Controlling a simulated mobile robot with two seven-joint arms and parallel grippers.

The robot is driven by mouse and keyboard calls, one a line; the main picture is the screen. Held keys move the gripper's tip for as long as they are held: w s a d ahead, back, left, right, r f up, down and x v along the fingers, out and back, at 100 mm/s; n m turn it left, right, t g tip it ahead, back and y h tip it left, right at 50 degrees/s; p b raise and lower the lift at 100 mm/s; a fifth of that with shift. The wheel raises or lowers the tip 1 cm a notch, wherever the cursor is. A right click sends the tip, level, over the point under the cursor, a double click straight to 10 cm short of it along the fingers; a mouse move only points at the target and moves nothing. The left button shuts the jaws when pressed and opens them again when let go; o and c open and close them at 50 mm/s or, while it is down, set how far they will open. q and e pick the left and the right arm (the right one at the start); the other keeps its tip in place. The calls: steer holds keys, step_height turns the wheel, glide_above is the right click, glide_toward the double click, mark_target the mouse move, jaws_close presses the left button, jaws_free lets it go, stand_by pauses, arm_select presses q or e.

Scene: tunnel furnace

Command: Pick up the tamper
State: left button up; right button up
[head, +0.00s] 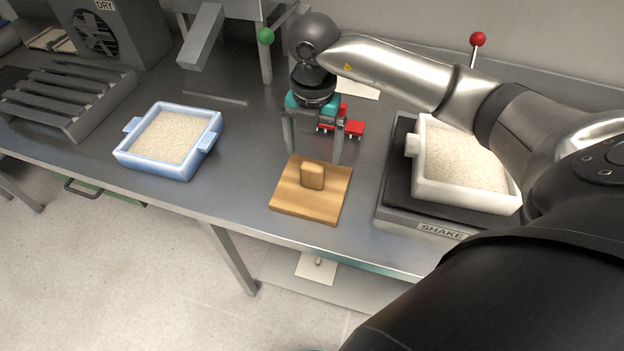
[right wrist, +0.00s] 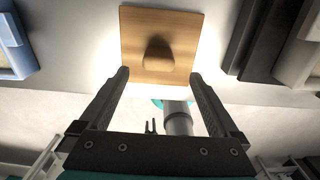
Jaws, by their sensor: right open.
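The tamper is a flat square wooden board (head: 290,203) with an upright block handle (head: 312,176), lying on the metal bench. In the right wrist view the tamper (right wrist: 188,27) shows at the top centre, its handle (right wrist: 158,54) just beyond and between the fingertips. My right gripper (head: 313,161) is open and empty, pointing down above the bench behind the tamper. Its two fingers also show in the right wrist view (right wrist: 158,75), spread wide. They appear apart from the handle. My left gripper is in neither view.
A blue tray (head: 126,155) of pale grains stands to the left. A white tray (head: 462,197) of grains sits on the SHAKE plate (head: 400,200) to the right. Red items (head: 355,129) lie behind my gripper. The bench is clear between the blue tray and the tamper.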

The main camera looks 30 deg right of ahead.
mark_target(312, 176)
step_height(312, 176, down, 9)
steer(key=shift+w+f+b, duration=0.1)
steer(key=shift+f+b, duration=0.05)
steer(key=shift+b, duration=0.25)
jaws_close()
stand_by(0.8)
